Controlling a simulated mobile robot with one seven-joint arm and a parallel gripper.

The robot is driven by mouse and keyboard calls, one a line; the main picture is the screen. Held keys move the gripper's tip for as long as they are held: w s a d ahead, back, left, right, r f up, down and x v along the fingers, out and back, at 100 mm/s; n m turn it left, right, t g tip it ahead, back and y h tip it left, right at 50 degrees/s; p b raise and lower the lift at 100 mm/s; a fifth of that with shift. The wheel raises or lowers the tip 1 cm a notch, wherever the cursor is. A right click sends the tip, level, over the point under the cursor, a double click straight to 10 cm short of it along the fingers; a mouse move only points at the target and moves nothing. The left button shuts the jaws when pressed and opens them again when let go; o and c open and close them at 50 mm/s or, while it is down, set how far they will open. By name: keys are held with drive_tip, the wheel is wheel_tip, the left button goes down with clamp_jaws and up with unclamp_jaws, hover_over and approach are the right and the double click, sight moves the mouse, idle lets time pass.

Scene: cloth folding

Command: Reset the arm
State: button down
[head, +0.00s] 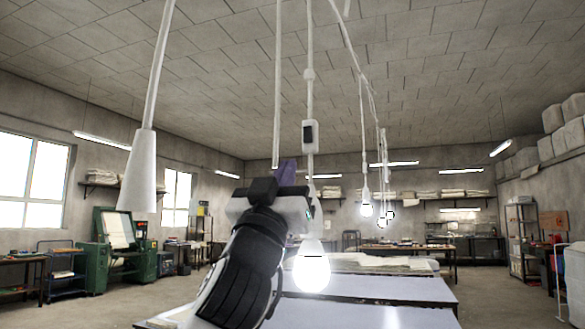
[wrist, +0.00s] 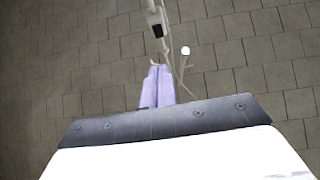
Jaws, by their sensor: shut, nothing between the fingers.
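My arm rises in front of the camera in the head view. My gripper (head: 287,165) is at its top, with purple fingers pointing upward, well above the table. In the wrist view my gripper's purple fingers (wrist: 158,68) lie side by side, shut with nothing between them. The wrist camera faces the tiled ceiling (wrist: 90,60). No cloth is near the fingers.
A long pale table (head: 370,287) stands ahead, with flat stacked cloth (head: 365,262) farther along it. A lit bulb (head: 312,273) hangs near my arm. Hanging cords and a white cone-shaped lamp (head: 140,172) are close by. A green machine (head: 115,240) stands at left.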

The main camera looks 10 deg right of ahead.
drive_tip(key=shift+v, duration=0.8)
